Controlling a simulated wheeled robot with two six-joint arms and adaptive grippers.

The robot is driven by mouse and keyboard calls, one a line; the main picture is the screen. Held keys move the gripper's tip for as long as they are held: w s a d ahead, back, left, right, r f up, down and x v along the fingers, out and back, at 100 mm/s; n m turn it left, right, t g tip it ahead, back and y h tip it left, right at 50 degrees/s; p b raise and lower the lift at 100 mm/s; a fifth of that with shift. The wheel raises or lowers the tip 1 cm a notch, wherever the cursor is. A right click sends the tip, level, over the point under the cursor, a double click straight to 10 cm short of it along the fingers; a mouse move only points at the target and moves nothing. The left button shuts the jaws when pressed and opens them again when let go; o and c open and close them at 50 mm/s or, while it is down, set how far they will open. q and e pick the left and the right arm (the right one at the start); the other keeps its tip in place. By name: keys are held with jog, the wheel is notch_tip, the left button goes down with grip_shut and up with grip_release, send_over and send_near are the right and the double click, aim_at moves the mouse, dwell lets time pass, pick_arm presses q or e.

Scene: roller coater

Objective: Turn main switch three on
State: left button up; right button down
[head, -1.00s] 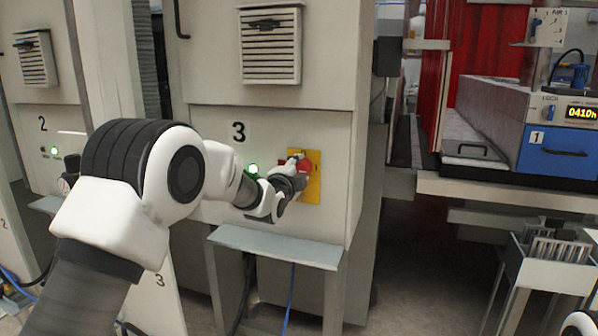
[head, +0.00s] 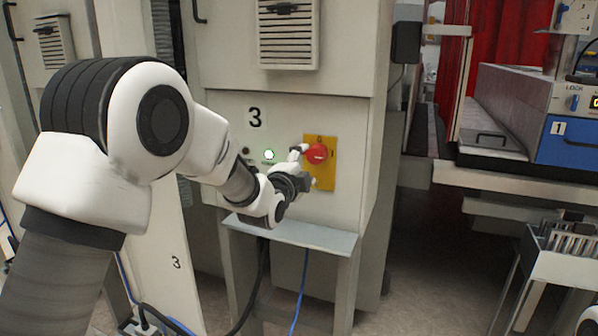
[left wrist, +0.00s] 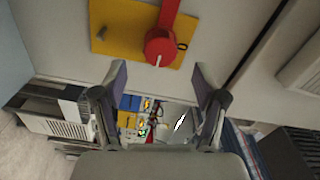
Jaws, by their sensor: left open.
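Main switch three is a red rotary switch (head: 316,153) on a yellow plate (head: 326,176), on the front of the pale cabinet marked 3 (head: 255,117). My left gripper (head: 304,168) is open and empty, just in front of the plate's left part, and hides some of it. In the left wrist view the red knob (left wrist: 160,47) lies beyond the open fingertips (left wrist: 160,80), not between them. Its red handle (left wrist: 169,12) runs up out of the frame there. My right gripper is not in view.
A grey shelf (head: 292,234) juts out below the switch, close under my left gripper. A vent (head: 288,35) is above. Black and blue cables hang below the shelf. To the right stand a machine with a blue drawer (head: 575,142) and a wheeled rack (head: 570,250).

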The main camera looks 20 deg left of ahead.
pick_arm(q)
jog(key=s, duration=0.4)
jog(key=shift+s, duration=0.25)
jog(key=shift+a, duration=0.1)
